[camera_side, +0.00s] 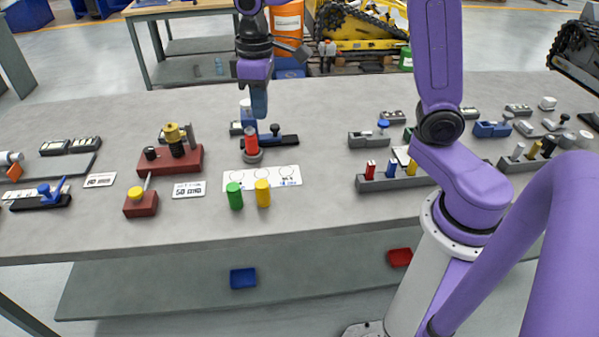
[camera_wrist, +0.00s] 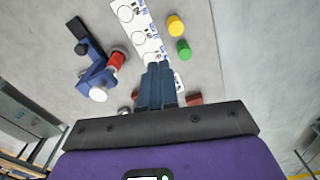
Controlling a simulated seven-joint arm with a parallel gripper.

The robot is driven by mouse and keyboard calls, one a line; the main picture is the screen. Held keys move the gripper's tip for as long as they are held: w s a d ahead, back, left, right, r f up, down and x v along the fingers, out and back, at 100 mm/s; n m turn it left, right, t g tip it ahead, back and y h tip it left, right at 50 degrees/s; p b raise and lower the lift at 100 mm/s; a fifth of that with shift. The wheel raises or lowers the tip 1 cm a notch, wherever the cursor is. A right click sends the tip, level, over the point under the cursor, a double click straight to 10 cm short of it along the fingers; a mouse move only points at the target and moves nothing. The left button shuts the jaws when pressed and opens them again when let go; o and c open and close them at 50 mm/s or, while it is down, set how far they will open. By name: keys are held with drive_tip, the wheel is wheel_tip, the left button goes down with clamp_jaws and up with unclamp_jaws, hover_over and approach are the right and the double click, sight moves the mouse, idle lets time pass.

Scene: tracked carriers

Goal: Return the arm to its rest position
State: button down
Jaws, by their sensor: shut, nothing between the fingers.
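My gripper (camera_side: 259,104) hangs above the grey table (camera_side: 330,120), fingers pointing down and empty. In the wrist view its two blue fingers (camera_wrist: 157,84) are together. Below and slightly left of it in the side view, a red cylinder (camera_side: 251,140) stands with a grey base; it also shows in the wrist view (camera_wrist: 116,60) beside a blue device (camera_wrist: 95,75). A white card with circles (camera_side: 288,174) lies in front. A green cylinder (camera_side: 234,196) and a yellow cylinder (camera_side: 263,193) stand at the card's front edge. My gripper touches none of these.
A dark red block with posts (camera_side: 172,160) and a smaller red block (camera_side: 141,206) stand to the left. A grey rack with coloured pegs (camera_side: 395,183) stands to the right, with several small fixtures behind. Red (camera_side: 400,257) and blue (camera_side: 243,278) bins sit on the lower shelf.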

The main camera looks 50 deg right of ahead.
drive_tip(key=s+d+f+n, duration=0.1)
drive_tip(key=s+f+n, duration=0.1)
drive_tip(key=s, duration=1.1)
drive_tip(key=s+d+f+n, duration=0.1)
drive_tip(key=s+n, duration=0.3)
drive_tip(key=s, duration=0.8)
drive_tip(key=shift+s+d+f, duration=0.4)
drive_tip(key=shift+d, duration=0.2)
